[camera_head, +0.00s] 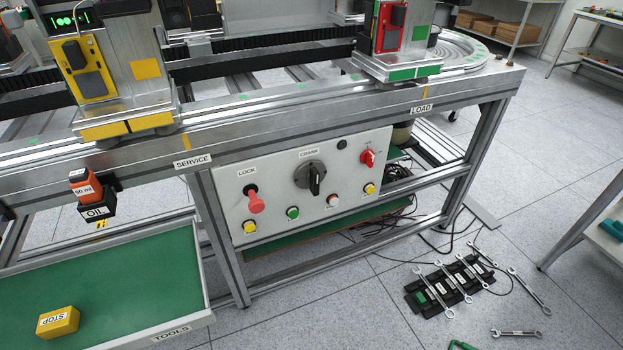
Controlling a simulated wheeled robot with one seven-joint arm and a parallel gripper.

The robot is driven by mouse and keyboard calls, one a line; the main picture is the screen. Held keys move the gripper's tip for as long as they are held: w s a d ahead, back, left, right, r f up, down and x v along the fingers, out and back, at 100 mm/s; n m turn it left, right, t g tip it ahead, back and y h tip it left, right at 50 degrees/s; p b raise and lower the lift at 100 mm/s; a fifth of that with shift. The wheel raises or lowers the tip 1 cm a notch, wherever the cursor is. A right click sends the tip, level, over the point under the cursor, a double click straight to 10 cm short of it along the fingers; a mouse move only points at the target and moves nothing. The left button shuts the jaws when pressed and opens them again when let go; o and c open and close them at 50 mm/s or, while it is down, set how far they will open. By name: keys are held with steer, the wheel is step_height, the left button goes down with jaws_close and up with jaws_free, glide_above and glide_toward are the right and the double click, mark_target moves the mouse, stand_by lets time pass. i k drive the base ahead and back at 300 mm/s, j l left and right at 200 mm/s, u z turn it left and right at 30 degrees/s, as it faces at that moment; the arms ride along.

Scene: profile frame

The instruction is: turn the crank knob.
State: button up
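The crank knob (315,180) is a dark round dial with a black raised grip. It sits in the upper middle of the light grey control panel (285,225), under a label reading CRANK. Its grip stands close to upright. My gripper is not in view, and nothing touches the knob.
Left of the knob is a red LOCK handle (255,201); right is a red switch (368,158). Several coloured buttons line the panel's bottom. A green TOOLS tray (110,275) juts out at left. Wrenches in a black rack (447,283) lie on the floor at right.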

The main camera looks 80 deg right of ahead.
mark_target(310, 174)
steer(key=z, duration=1.9)
steer(key=l+u, duration=0.15)
steer(key=u, duration=1.55)
steer(key=k+l+u, duration=0.15)
steer(key=u, duration=0.25)
steer(key=k+l+u, duration=0.15)
steer(key=u, duration=0.2)
steer(key=k+l+u, duration=0.1)
steer(key=k+u, duration=0.15)
steer(key=u, duration=0.15)
steer(key=k+u, duration=0.2)
steer(key=u, duration=0.15)
